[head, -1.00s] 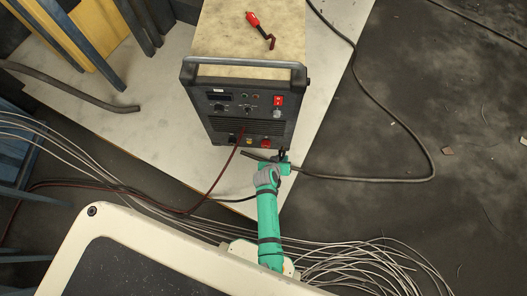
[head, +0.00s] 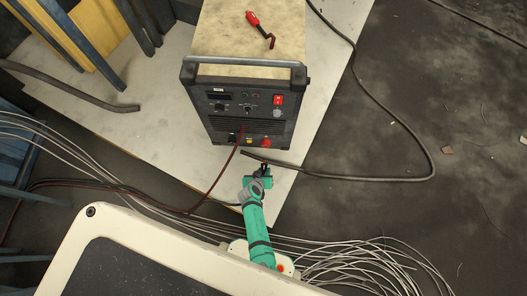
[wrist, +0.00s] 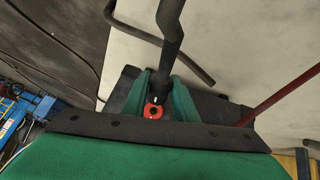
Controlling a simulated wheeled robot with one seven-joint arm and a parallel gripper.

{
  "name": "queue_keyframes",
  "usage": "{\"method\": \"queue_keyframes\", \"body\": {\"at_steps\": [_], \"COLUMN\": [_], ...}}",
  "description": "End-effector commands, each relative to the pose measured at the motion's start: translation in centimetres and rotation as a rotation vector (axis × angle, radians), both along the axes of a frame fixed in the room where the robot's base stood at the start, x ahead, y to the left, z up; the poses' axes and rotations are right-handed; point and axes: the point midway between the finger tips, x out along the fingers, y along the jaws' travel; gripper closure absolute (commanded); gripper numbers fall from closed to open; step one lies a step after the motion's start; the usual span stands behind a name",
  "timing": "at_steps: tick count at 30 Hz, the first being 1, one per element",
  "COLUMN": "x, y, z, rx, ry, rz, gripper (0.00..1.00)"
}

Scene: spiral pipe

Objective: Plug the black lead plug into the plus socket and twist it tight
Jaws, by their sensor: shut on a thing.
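The welding machine (head: 245,112) stands upright with its front panel facing me. The red socket (head: 266,143), likely the plus one, is at the lower right of the panel; in the wrist view a red ring with a dark hole (wrist: 153,112) shows just past the fingertips. My gripper (head: 263,170) is in front of and below that socket, apart from it. Its green fingers are shut on the black lead plug (wrist: 162,82), which also shows dark at the fingertips in the head view (head: 264,167). The plug's tip is hard to make out.
A dark red lead (head: 226,172) hangs from the panel, left of my gripper. A thick dark hose (head: 345,178) lies to the right and ends near my gripper. A red-handled tool (head: 258,24) lies on top of the machine. Several thin grey wires lie across the floor.

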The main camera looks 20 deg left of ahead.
Motion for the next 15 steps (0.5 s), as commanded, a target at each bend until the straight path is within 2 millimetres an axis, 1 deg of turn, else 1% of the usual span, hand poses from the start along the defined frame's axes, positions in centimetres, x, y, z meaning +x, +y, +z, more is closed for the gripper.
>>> {"method": "queue_keyframes", "body": {"at_steps": [1, 15], "x": [0.6, 4.3], "y": [0.3, 1.3], "z": [0.1, 0.1], "rx": [0.003, 0.002], "ry": [-0.003, -0.002], "rz": [0.0, -0.001], "gripper": [1.0, 1.0]}}
